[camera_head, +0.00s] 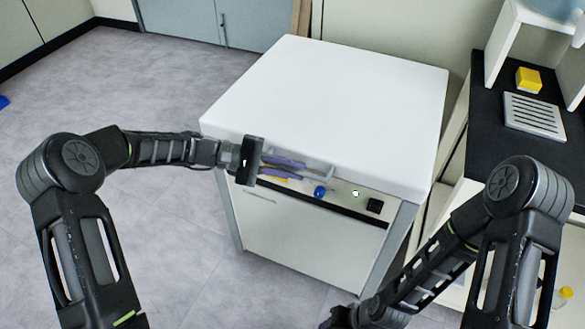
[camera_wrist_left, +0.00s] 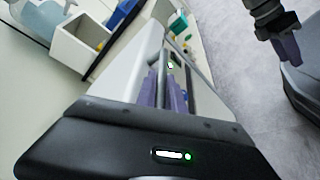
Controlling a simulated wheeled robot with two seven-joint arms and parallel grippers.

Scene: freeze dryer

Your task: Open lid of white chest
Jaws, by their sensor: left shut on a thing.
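The white chest (camera_head: 330,95) stands in the middle of the head view. Its thick white lid lies flat, with no gap showing along the front edge. A pale bar handle (camera_head: 322,170) runs along the lid's front edge. My left gripper (camera_head: 300,165) is at this handle with its purple fingers shut on it. The left wrist view shows the purple fingers (camera_wrist_left: 165,92) along the grey bar. My right gripper (camera_wrist_left: 288,48) hangs away from the chest, in the upper right of the left wrist view; whether its fingers are open or shut is unclear.
Below the lid, the chest's front panel has a blue knob (camera_head: 320,191) and a black switch (camera_head: 375,206). A black counter (camera_head: 505,165) with a yellow block (camera_head: 528,80) and a slotted grey rack (camera_head: 534,115) is at right. Open floor (camera_head: 150,85) lies left.

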